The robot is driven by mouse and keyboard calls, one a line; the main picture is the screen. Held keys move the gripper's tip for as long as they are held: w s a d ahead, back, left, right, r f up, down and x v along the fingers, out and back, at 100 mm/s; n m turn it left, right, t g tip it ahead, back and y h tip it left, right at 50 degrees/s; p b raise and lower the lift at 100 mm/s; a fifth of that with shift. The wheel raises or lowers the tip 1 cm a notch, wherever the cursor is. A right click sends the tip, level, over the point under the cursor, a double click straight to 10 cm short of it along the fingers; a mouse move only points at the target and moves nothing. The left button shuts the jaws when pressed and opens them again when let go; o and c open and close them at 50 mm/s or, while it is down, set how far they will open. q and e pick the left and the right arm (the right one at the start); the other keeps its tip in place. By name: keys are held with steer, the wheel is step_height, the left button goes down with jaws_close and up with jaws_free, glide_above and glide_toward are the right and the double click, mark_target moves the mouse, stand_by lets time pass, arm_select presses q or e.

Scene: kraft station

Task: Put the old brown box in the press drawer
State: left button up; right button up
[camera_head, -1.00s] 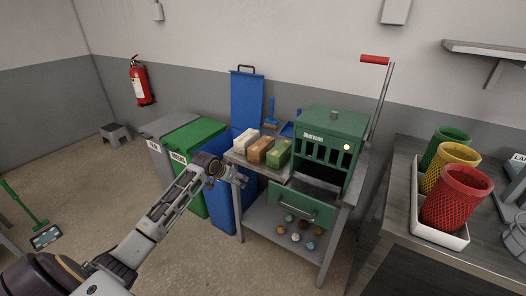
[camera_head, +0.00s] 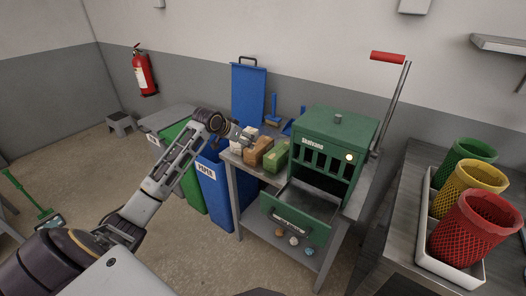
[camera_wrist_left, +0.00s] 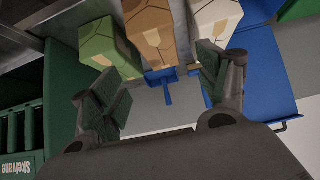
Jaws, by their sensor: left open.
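The brown box (camera_head: 254,153) stands on the metal table between a white box (camera_head: 242,142) and a green box (camera_head: 276,156). In the left wrist view the brown box (camera_wrist_left: 161,28) lies beyond the fingertips, roughly between them. My left gripper (camera_head: 246,136) is open and empty, close to the white and brown boxes at the table's left end; I cannot tell if it touches either. The green press (camera_head: 338,125) stands right of the boxes. Its drawer (camera_head: 296,215) is pulled out at the front, and its visible floor is bare. My right gripper is out of view.
Several small balls (camera_head: 293,241) lie on the shelf below. Blue (camera_head: 216,195) and green bins stand left of the table. A side table at right holds a white tray (camera_head: 445,265) with red, yellow and green mesh baskets. The press lever (camera_head: 393,100) rises at right.

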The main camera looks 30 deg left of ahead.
mark_target(257, 145)
arm_select(q)
steer(key=shift+w+r, duration=0.1)
steer(key=shift+w, duration=0.05)
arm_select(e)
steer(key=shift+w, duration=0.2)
arm_select(q)
steer(key=shift+x, duration=3.8)
steer(key=shift+w+f, duration=0.35)
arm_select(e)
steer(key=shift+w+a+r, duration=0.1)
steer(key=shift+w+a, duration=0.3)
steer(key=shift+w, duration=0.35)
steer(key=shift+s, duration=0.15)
